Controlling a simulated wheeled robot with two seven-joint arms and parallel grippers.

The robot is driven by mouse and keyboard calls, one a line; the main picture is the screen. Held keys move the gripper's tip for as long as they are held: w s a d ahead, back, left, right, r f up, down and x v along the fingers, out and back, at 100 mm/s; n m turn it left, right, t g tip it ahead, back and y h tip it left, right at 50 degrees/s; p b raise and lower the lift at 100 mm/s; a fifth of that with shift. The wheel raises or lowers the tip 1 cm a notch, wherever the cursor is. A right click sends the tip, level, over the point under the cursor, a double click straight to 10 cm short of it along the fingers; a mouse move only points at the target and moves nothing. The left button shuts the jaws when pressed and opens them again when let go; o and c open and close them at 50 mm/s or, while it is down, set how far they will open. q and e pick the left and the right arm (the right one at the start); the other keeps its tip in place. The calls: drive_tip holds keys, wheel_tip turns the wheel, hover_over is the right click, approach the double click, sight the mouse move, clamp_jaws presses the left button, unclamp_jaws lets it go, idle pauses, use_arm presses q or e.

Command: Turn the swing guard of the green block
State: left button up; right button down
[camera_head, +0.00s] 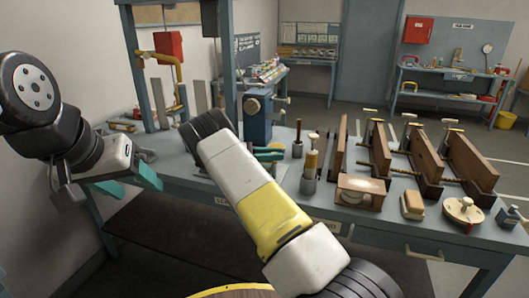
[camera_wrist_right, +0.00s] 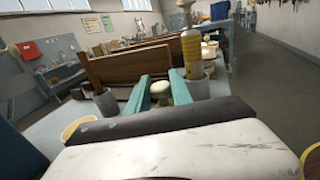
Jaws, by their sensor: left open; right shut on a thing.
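My right gripper (camera_wrist_right: 160,88) has teal fingers on either side of a cream, rounded knob-like piece (camera_wrist_right: 162,90) and is shut on it, low over the bench. In the head view my right arm hides most of this spot; only teal finger parts (camera_head: 268,153) show beside it. I cannot make out a green block or its swing guard as such; what the knob is joined to is hidden. My left gripper (camera_head: 138,180) is open and empty at the bench's left end.
The grey-blue bench (camera_head: 345,222) bears a blue vise-like block (camera_head: 257,118), a yellow-handled tool (camera_head: 311,160) in a grey cup, wooden boards in clamps (camera_head: 390,155), a wooden box (camera_head: 361,190), a brush (camera_head: 412,205) and a round cream piece (camera_head: 463,210). Metal uprights stand behind the left gripper.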

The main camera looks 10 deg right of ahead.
drive_tip(key=c, duration=1.1)
unclamp_jaws()
drive_tip(key=shift+c, duration=0.2)
drive_tip(key=shift+r, duration=0.2)
drive_tip(key=r, duration=0.2)
drive_tip(key=s+r, duration=0.1)
drive_tip(key=shift+a+r, duration=0.15)
drive_tip(key=shift+a, duration=0.1)
drive_tip(key=s+a+r, duration=0.1)
drive_tip(key=s+a, duration=0.3)
drive_tip(key=s, duration=1)
drive_tip(key=shift+s+a, duration=0.15)
drive_tip(key=shift+r, duration=0.1)
